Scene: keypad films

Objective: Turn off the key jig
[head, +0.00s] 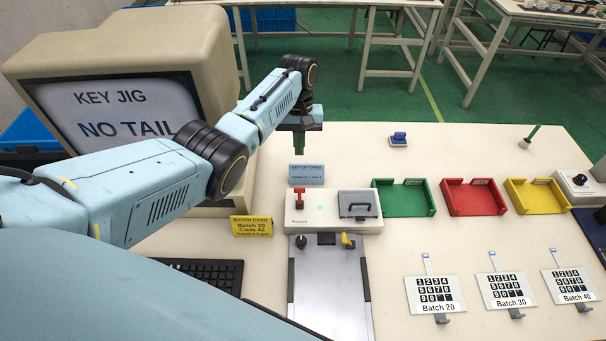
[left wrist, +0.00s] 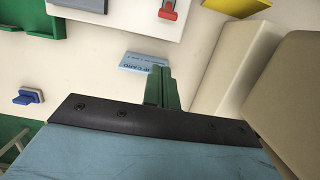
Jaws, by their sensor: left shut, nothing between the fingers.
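The key jig (head: 362,228) is a white box on the table. It carries a red switch lever (head: 299,197), a small green light (head: 320,208) and a grey handled plate (head: 357,205). The red lever also shows at the top of the left wrist view (left wrist: 168,10). My left gripper (head: 299,153) hangs behind the jig, above the blue set-up card (head: 306,174). Its green fingers are together and empty, and they show in the left wrist view (left wrist: 162,88), clear of the lever. My right gripper is not in view.
A monitor (head: 120,108) reads "KEY JIG NO TAIL". A yellow batch card (head: 251,226) stands left of the jig. Green (head: 403,212), red (head: 475,212) and yellow (head: 537,210) trays lie to its right. Keypad films (head: 434,291) lie in front of them. A blue-handled block (head: 398,139) stands behind.

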